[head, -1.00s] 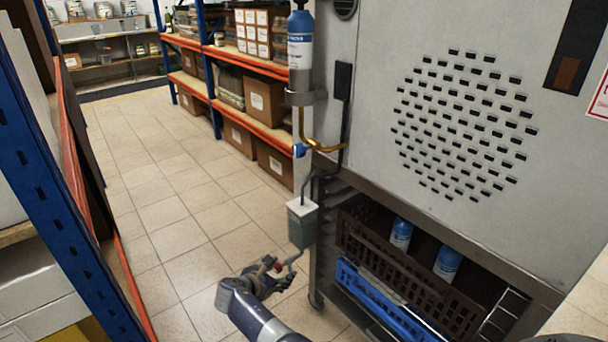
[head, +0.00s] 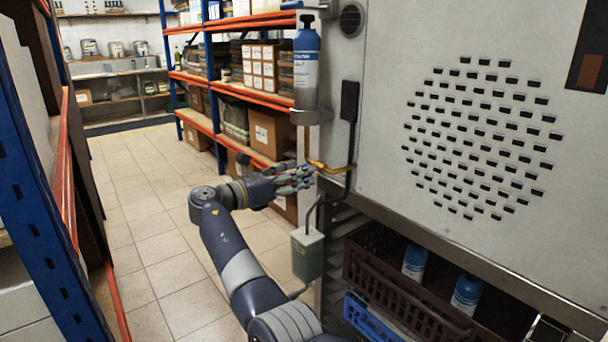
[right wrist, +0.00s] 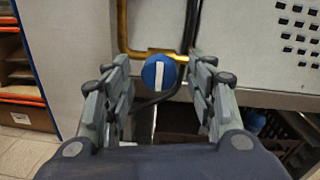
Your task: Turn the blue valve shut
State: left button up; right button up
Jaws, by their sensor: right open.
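The blue valve (right wrist: 159,73) is a round blue knob with an upright white bar, on the brass pipe (right wrist: 140,53) in the right wrist view. In the head view my right gripper hides the knob. My right gripper (head: 306,177) is at the pipe on the left edge of the grey cabinet. In the right wrist view its fingers (right wrist: 160,66) are open on either side of the knob, with visible gaps on both sides. My left gripper is in neither view.
A blue gas cylinder (head: 306,68) stands clamped above the pipe. The grey cabinet (head: 380,150) fills the right, with a brown crate (head: 405,297) under it. A small green-grey box (head: 307,255) hangs below my gripper. The aisle floor (head: 150,215) at left is clear.

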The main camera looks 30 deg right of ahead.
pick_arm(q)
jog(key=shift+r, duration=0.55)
pick_arm(e)
jog(key=shift+w+d, duration=0.15)
jog(key=shift+d, duration=0.55)
jog(key=shift+w+d, duration=0.1)
jog(key=shift+d, duration=0.6)
jog(key=c, duration=1.1)
